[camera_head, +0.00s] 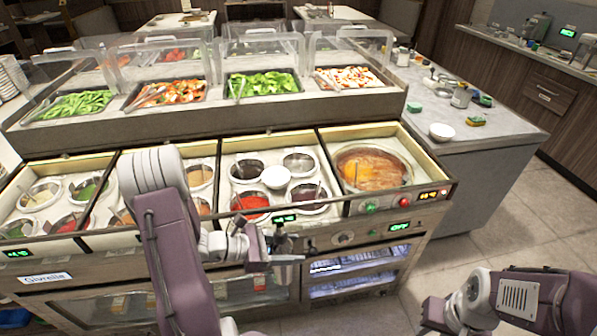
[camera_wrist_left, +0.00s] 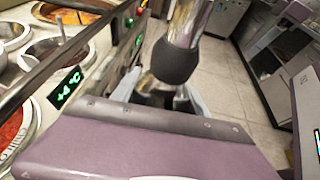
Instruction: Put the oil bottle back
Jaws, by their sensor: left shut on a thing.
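My left gripper (camera_head: 287,262) is in front of the sauce counter's front edge, near the third bin. It is shut on the oil bottle (camera_head: 281,243), which is small and dark in the head view and partly hidden by the gripper. In the left wrist view the bottle (camera_wrist_left: 176,60) has a shiny, see-through part above a dark band and looks tilted. Its lower end is hidden between the fingers of my left gripper (camera_wrist_left: 160,98). My right gripper (camera_head: 438,316) is low at the right, dark and partly cut off; its jaws do not show clearly.
The counter holds several sauce wells (camera_head: 251,203), a white bowl (camera_head: 276,177) and a large soup pot (camera_head: 372,168). Salad trays (camera_head: 262,84) stand behind under clear covers. A grey side counter (camera_head: 470,95) at right carries jars, sponges and another white bowl (camera_head: 441,132). Floor in front is open.

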